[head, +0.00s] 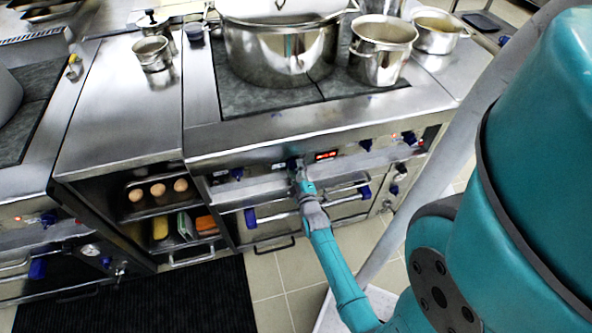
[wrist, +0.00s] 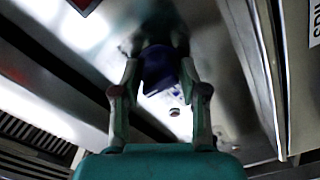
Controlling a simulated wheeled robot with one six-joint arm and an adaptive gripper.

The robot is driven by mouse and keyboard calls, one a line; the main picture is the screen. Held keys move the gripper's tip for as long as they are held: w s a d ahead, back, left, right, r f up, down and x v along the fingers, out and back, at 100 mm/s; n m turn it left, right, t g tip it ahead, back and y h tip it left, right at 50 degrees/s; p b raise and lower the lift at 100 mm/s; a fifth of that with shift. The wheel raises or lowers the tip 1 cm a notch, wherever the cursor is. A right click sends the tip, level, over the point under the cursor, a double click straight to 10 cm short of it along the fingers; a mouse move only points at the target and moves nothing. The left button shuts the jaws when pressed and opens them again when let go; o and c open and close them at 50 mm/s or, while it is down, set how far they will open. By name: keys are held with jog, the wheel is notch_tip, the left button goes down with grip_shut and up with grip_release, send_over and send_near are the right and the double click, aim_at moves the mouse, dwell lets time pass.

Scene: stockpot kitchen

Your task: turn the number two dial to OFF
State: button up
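A dark blue dial (wrist: 160,70) sits on the steel front panel, between the two fingers of my gripper (wrist: 158,80) in the wrist view. The fingertips lie close against both sides of the dial, and my gripper looks shut on it. In the head view my gripper (head: 298,172) reaches the stove's control panel and mostly covers this dial, just left of a red lit display (head: 326,155). The dial's number and its pointer mark cannot be read.
Other blue dials sit on the panel to the left (head: 237,173) and right (head: 366,145). Blue-ended oven handles (head: 250,218) jut out below. A large stockpot (head: 280,50) and a smaller pot (head: 381,50) stand on the cooktop. Open shelves with eggs (head: 158,190) are at left.

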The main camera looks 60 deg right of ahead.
jog(key=shift+o, duration=1.4)
jog(key=shift+a, duration=0.1)
jog(key=v, duration=1.2)
jog(key=s+a+r+t+y, duration=0.2)
jog(key=a+r+y, duration=0.1)
jog(key=a, duration=0.7)
jog(key=s+a+r+t+y, duration=0.1)
jog(key=s+a+r+y, duration=0.15)
jog(key=a, duration=0.65)
jog(key=s+a+r+m+y, duration=0.1)
jog(key=s+a+r+y, duration=0.7)
jog(key=s+a+r, duration=0.3)
notch_tip(320, 180, up, 4)
jog(key=shift+s+a+f, duration=0.1)
jog(key=shift+s+a, duration=0.2)
jog(key=shift+a, duration=0.5)
